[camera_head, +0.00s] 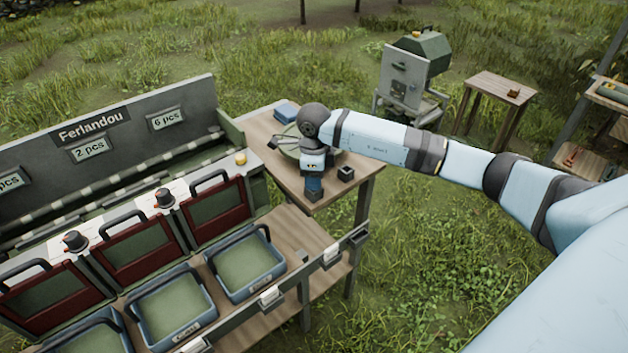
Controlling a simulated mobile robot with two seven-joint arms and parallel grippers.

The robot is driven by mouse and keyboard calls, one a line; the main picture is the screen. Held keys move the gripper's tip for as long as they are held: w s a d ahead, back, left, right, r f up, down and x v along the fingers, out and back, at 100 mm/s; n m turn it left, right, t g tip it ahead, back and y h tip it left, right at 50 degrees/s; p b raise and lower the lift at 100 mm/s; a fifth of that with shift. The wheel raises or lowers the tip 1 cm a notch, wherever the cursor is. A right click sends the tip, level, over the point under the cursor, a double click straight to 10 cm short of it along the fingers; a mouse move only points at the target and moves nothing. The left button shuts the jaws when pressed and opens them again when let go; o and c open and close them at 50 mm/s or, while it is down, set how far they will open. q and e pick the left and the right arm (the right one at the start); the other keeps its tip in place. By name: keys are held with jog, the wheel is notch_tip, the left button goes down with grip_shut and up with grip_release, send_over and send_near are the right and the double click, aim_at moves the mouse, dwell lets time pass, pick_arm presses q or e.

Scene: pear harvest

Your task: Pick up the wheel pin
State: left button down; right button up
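I cannot make out the wheel pin for certain. My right arm reaches in from the right, and my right gripper (314,194) points down at the small wooden table (352,197), low over its front part. Its fingertips are too small and dark to show whether they are apart or closed, or whether anything is between them. A small dark square block (346,173) sits on the table just right of the gripper. My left gripper is not in view.
A blue box (286,111) sits at the table's back. The sorting stand (90,130) with red-framed gates and blue trays (243,261) adjoins on the left. A grey-green machine (412,70) and another wooden table (500,88) stand behind. Grass at the lower right is open.

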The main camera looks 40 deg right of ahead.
notch_tip(320, 180, up, 27)
jog(key=p, duration=0.3)
jog(key=shift+p, duration=0.3)
dwell(1.0)
